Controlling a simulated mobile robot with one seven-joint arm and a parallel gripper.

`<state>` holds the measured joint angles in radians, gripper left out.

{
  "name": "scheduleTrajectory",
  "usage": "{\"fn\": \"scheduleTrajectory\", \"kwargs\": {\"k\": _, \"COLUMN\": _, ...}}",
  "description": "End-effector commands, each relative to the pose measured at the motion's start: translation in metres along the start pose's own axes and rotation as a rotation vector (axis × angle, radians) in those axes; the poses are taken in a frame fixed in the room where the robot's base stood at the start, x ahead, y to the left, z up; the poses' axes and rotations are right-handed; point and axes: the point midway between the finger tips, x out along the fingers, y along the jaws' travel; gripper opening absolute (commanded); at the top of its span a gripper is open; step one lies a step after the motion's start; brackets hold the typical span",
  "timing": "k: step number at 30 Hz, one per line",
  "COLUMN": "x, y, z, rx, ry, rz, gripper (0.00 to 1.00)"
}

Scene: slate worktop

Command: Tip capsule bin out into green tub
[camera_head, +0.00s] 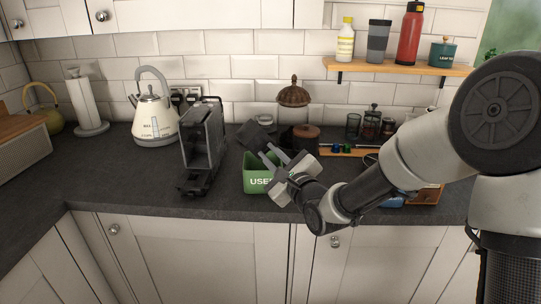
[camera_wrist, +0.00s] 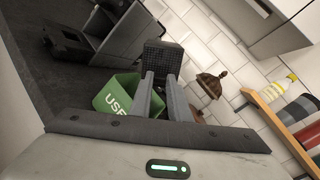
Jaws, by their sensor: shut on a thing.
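My gripper (camera_head: 272,156) is shut on the dark capsule bin (camera_head: 255,136) and holds it tilted above the green tub (camera_head: 255,180). In the wrist view the bin (camera_wrist: 163,55) shows a dark gridded face beyond the fingertips (camera_wrist: 160,78). The green tub, with white lettering on its front, stands on the worktop near the front edge; it also shows in the wrist view (camera_wrist: 112,98), to the left of the fingers. My gripper partly covers the tub in the head view. The inside of the bin and the tub's floor are hidden, so I cannot tell where any capsules are.
A dark coffee machine (camera_head: 203,140) stands just left of the tub, with a white kettle (camera_head: 154,112) behind it. Behind the tub are a brown-lidded jar (camera_head: 293,100) and a brown pot (camera_head: 305,138). A wooden shelf (camera_head: 390,66) hangs above on the right.

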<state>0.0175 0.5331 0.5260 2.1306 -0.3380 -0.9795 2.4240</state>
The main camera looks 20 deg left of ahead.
Motion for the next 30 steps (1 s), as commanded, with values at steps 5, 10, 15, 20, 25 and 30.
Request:
{"fn": "scheduleTrajectory", "kwargs": {"k": 5, "x": 0.000, "y": -0.010, "z": 0.012, "rx": 0.000, "ry": 0.000, "rz": -0.001, "gripper": 0.00}}
{"fn": "scheduleTrajectory", "kwargs": {"k": 10, "x": 0.000, "y": -0.023, "z": 0.030, "rx": -0.001, "ry": 0.000, "rz": -0.001, "gripper": 0.00}}
{"fn": "scheduleTrajectory", "kwargs": {"k": 15, "x": 0.000, "y": -0.035, "z": 0.045, "rx": -0.001, "ry": 0.000, "rz": -0.002, "gripper": 0.00}}
{"fn": "scheduleTrajectory", "kwargs": {"k": 20, "x": 0.000, "y": -0.037, "z": 0.049, "rx": 0.000, "ry": 0.000, "rz": -0.001, "gripper": 0.00}}
{"fn": "scheduleTrajectory", "kwargs": {"k": 25, "x": 0.000, "y": -0.036, "z": 0.048, "rx": 0.000, "ry": 0.000, "rz": -0.001, "gripper": 0.00}}
{"fn": "scheduleTrajectory", "kwargs": {"k": 30, "x": -0.003, "y": -0.041, "z": 0.051, "rx": -0.020, "ry": -0.003, "rz": 0.002, "gripper": 0.00}}
